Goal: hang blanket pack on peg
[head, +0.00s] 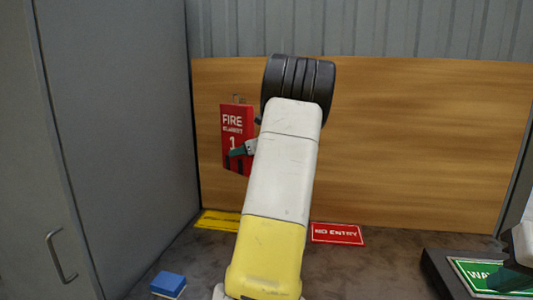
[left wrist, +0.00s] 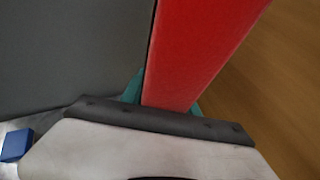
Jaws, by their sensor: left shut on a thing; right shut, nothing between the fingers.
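The red blanket pack (head: 237,120), with white lettering reading FIRE and a 1, is upright in front of the wooden board in the head view. My left gripper (head: 240,151) is shut on its lower part. In the left wrist view the red pack (left wrist: 200,45) stands between the teal fingers of my left gripper (left wrist: 165,100). A small brownish piece (head: 238,99) shows at the pack's top edge; I cannot tell whether it is the peg or a tab. My right gripper (head: 511,278) is shut and empty at the lower right, partly out of frame.
The wooden board (head: 420,140) stands at the back. A grey cabinet (head: 125,120) is on the left. A blue block (head: 168,284), a yellow sign (head: 217,220) and a red NO ENTRY sign (head: 337,233) lie on the surface. A green sign (head: 480,272) lies on a dark base at right.

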